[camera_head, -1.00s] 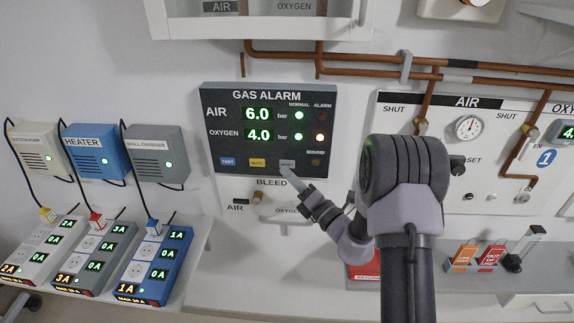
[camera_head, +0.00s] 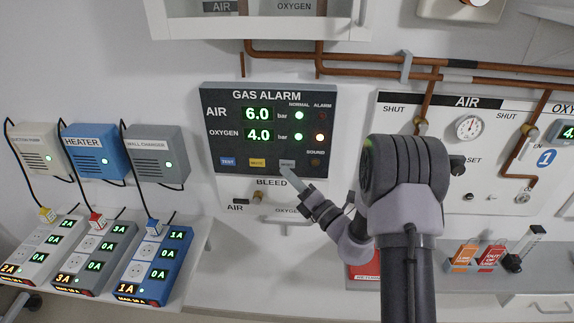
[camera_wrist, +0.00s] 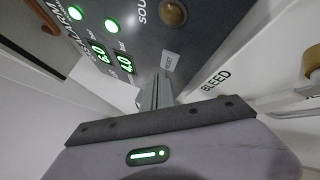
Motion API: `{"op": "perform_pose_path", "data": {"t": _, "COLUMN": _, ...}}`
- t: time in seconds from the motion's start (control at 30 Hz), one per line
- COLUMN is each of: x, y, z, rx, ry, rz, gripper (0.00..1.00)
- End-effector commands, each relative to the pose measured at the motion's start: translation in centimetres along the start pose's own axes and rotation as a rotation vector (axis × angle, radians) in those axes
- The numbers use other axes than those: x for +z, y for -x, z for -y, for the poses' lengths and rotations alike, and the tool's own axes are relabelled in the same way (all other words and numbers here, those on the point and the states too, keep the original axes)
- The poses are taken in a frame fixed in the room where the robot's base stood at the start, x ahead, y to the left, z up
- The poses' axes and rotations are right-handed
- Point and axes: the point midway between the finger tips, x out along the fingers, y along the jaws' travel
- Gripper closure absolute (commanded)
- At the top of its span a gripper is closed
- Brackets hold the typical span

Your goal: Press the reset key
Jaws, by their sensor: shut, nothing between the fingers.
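The dark gas alarm panel (camera_head: 232,130) hangs on the wall, reading AIR 6.0 bar and OXYGEN 4.0 bar. Its grey reset key (camera_head: 287,163) is at the lower right of the key row, beside the yellow mute key (camera_head: 257,162) and the blue test key (camera_head: 228,161). My gripper (camera_head: 285,171) is shut and empty, its tips just below the reset key. In the wrist view the closed fingertips (camera_wrist: 158,78) point at the pale reset key (camera_wrist: 169,61). I cannot tell whether they touch it.
The bleed panel (camera_head: 272,184) with small valves lies right below the alarm panel. Copper pipes (camera_head: 350,60) run above. A valve panel (camera_head: 488,165) stands at the right, behind my arm. Power strips (camera_head: 155,265) stand on a shelf at the left.

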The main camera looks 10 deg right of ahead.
Motion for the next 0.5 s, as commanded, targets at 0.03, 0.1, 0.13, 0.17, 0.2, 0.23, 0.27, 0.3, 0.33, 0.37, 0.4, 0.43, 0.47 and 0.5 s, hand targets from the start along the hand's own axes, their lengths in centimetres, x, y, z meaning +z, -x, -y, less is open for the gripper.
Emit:
{"op": "perform_pose_path", "data": {"t": 0.03, "x": 0.0, "y": 0.0, "z": 0.0, "rx": 0.0, "ry": 0.0, "rz": 0.0, "gripper": 1.0}}
{"op": "perform_pose_path", "data": {"t": 0.1, "x": 0.0, "y": -0.01, "z": 0.0, "rx": 0.0, "ry": 0.0, "rz": 0.0, "gripper": 1.0}}
{"op": "perform_pose_path", "data": {"t": 0.13, "x": 0.02, "y": -0.03, "z": 0.0, "rx": 0.0, "ry": 0.0, "rz": 0.0, "gripper": 1.0}}
{"op": "perform_pose_path", "data": {"t": 0.17, "x": 0.06, "y": -0.06, "z": 0.01, "rx": 0.0, "ry": 0.0, "rz": 0.0, "gripper": 1.0}}
{"op": "perform_pose_path", "data": {"t": 0.2, "x": 0.12, "y": -0.14, "z": 0.04, "rx": 0.0, "ry": 0.0, "rz": 0.0, "gripper": 1.0}}
{"op": "perform_pose_path", "data": {"t": 0.23, "x": 0.18, "y": -0.21, "z": 0.07, "rx": 0.0, "ry": 0.0, "rz": 0.0, "gripper": 1.0}}
{"op": "perform_pose_path", "data": {"t": 0.27, "x": 0.24, "y": -0.28, "z": 0.11, "rx": 0.0, "ry": 0.0, "rz": 0.0, "gripper": 1.0}}
{"op": "perform_pose_path", "data": {"t": 0.3, "x": 0.33, "y": -0.4, "z": 0.19, "rx": 0.0, "ry": 0.0, "rz": 0.0, "gripper": 1.0}}
{"op": "perform_pose_path", "data": {"t": 0.33, "x": 0.39, "y": -0.49, "z": 0.26, "rx": 0.0, "ry": 0.0, "rz": 0.0, "gripper": 1.0}}
{"op": "perform_pose_path", "data": {"t": 0.37, "x": 0.43, "y": -0.56, "z": 0.32, "rx": 0.0, "ry": 0.0, "rz": 0.0, "gripper": 1.0}}
{"op": "perform_pose_path", "data": {"t": 0.4, "x": 0.46, "y": -0.6, "z": 0.39, "rx": -0.001, "ry": 0.0, "rz": 0.0, "gripper": 1.0}}
{"op": "perform_pose_path", "data": {"t": 0.43, "x": 0.45, "y": -0.61, "z": 0.42, "rx": -0.001, "ry": -0.001, "rz": 0.0, "gripper": 1.0}}
{"op": "perform_pose_path", "data": {"t": 0.47, "x": 0.44, "y": -0.61, "z": 0.44, "rx": -0.001, "ry": 0.0, "rz": 0.0, "gripper": 1.0}}
{"op": "perform_pose_path", "data": {"t": 0.5, "x": 0.43, "y": -0.6, "z": 0.45, "rx": -0.001, "ry": 0.0, "rz": 0.0, "gripper": 1.0}}
